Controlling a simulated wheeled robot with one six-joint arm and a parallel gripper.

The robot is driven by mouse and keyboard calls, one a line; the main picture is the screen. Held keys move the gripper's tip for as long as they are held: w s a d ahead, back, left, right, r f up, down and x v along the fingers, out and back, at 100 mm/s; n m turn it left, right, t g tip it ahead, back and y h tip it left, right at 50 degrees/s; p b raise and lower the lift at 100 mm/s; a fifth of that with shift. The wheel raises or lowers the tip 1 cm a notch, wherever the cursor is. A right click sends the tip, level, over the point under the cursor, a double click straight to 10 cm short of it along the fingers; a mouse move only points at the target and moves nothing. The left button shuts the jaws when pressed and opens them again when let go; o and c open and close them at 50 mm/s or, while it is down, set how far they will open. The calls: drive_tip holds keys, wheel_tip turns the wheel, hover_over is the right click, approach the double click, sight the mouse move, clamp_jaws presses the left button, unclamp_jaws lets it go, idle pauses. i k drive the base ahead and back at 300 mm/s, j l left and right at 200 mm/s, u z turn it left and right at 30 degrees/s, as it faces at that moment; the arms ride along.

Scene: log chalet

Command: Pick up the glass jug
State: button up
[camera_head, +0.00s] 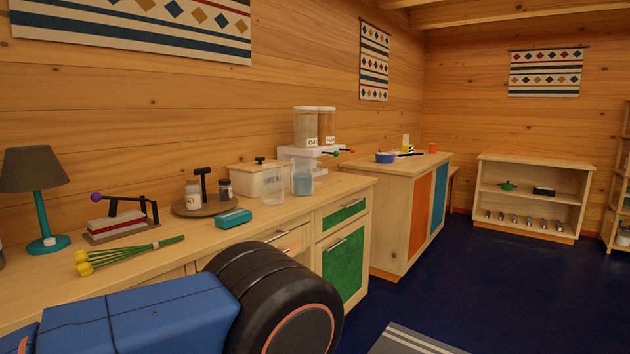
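A clear glass vessel (273,188), which looks like the glass jug, stands upright on the wooden counter (345,184), in front of a pale lidded box. A second see-through, bluish vessel (302,180) stands just right of it, in front of the dispenser. At this size I cannot make out a handle or spout on either, so I cannot be sure which is the jug. My blue and black arm fills the lower left foreground. My gripper is out of the picture, and nothing shows whether it holds anything.
Left of the vessels are a teal box (233,218), a round tray (205,210) with jars, yellow flowers (95,262), a press (122,222) and a lamp (40,190). A two-bin dispenser (308,150) stands behind. Dark blue floor (480,290) is open at right.

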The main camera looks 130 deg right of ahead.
sight(302, 184)
drive_tip(key=z, duration=4.35)
